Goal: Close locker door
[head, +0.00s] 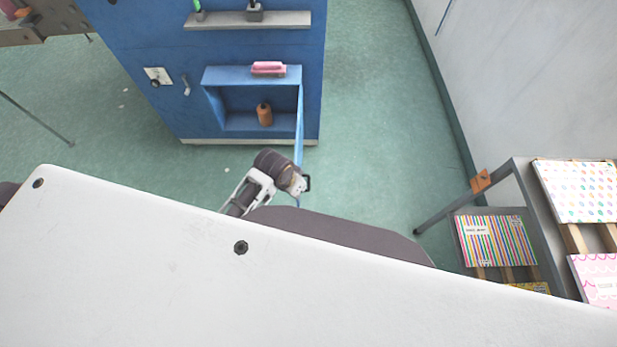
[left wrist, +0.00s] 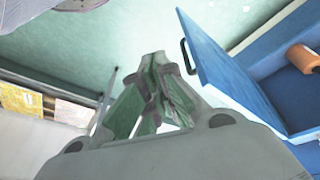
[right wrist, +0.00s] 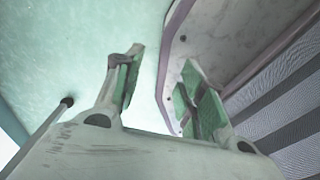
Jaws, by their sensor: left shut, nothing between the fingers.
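The blue locker (head: 230,40) stands at the back in the head view. Its low compartment is open, with the door (head: 299,125) swung out from the right side and seen nearly edge-on. The door also shows in the left wrist view (left wrist: 225,70), with a dark handle (left wrist: 187,56) near its free edge. My left gripper (left wrist: 160,62) is shut and empty, beside the handle at the door's free edge. I cannot tell whether it touches the door. In the head view, my left wrist hides part of the door. My right gripper (right wrist: 160,62) is open and empty.
A rack with colourful books (head: 490,240) stands at the right. Green floor (head: 375,130) is clear right of the locker. A white surface fills the foreground.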

